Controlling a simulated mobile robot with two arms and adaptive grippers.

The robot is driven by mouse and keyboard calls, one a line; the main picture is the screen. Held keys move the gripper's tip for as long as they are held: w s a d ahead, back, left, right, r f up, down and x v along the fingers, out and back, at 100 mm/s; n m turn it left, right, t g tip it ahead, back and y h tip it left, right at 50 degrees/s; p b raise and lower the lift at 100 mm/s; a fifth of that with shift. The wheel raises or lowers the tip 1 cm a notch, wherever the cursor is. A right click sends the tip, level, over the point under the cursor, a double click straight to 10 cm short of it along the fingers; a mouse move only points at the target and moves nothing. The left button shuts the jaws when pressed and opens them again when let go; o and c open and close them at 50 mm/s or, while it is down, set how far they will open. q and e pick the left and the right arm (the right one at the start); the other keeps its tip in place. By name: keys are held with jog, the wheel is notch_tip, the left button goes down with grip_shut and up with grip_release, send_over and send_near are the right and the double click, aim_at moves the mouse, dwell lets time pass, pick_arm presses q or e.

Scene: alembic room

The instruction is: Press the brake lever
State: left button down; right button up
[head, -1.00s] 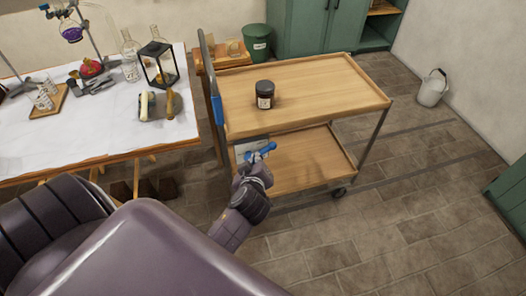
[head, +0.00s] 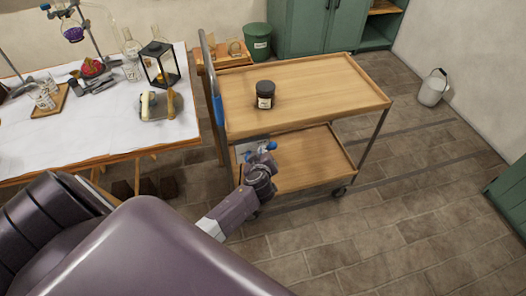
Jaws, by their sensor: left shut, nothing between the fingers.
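The wooden trolley (head: 320,90) stands in the middle, with a top shelf, a lower shelf (head: 310,163) and a handle with a blue sleeve (head: 217,107) at its left end. My left gripper (head: 267,150) is shut and empty at the trolley's near left corner, below the top shelf. Small blue parts show at its tip, in front of a pale plate. I cannot tell whether these are the brake lever or my fingertips, nor whether they touch the trolley. My right gripper is out of view.
A dark jar (head: 265,94) stands on the top shelf. The white-covered table (head: 90,135) with glassware and a lantern (head: 160,64) is at left. A green bin (head: 257,42) and cabinet (head: 310,25) are behind. A pale bucket (head: 433,88) stands right.

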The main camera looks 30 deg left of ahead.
pick_arm(q)
jog(key=shift+w+f, duration=0.1)
jog(key=shift+f, duration=0.05)
dwell(0.4)
jog(key=shift+w+d+f+b, duration=0.1)
jog(key=shift+w+d+b, duration=0.05)
jog(key=shift+b, duration=0.2)
jog(key=shift+f+m+y, duration=0.1)
jog(key=shift+m+y, duration=0.2)
